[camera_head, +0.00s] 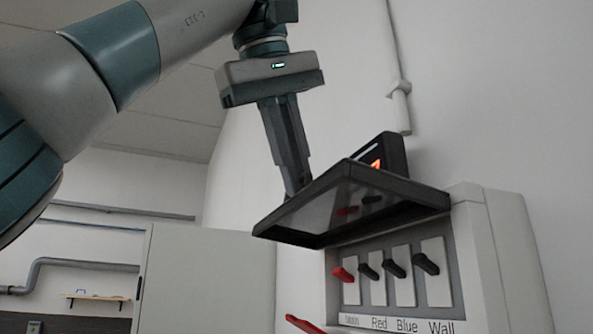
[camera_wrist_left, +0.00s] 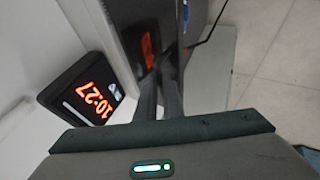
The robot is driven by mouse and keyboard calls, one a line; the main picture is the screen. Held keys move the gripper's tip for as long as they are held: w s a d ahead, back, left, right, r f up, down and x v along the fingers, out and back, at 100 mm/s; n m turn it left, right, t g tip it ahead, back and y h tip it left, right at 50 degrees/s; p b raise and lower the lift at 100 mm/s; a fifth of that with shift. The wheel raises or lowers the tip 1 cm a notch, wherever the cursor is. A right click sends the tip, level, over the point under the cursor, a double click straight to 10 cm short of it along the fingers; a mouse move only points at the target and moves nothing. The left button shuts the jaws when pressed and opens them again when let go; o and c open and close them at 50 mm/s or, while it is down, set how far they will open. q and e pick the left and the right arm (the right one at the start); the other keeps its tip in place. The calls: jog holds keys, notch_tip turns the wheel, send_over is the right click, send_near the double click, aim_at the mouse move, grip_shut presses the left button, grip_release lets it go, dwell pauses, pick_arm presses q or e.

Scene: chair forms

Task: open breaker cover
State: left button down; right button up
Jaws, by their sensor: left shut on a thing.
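The breaker cover (camera_head: 345,203) is a dark-framed, see-through flap on the breaker box (camera_head: 490,250). It is swung up and tilted outward above the switches. My left gripper (camera_head: 297,190) comes down from above and is shut on the cover's upper left edge. In the left wrist view the gripper's fingers (camera_wrist_left: 160,98) meet the edge of the cover (camera_wrist_left: 118,30). Below the cover, a red switch (camera_head: 343,274) and several black switches (camera_head: 395,266) show on white plates, with labels including Red, Blue and Wall. My right gripper is not in view.
A clock with orange digits (camera_head: 378,160) stands on top of the box behind the cover; it also shows in the left wrist view (camera_wrist_left: 92,98). A conduit (camera_head: 400,105) runs down the wall. A red object (camera_head: 303,324) shows at the bottom edge.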

pick_arm(q)
jog(key=shift+d, duration=0.3)
jog(key=shift+f, duration=0.1)
jog(key=c, duration=2)
grip_release()
jog(key=shift+o, duration=0.5)
jog(key=shift+w+d, duration=0.2)
jog(key=shift+d, duration=0.4)
jog(key=shift+a, duration=0.4)
jog(key=shift+d, duration=0.1)
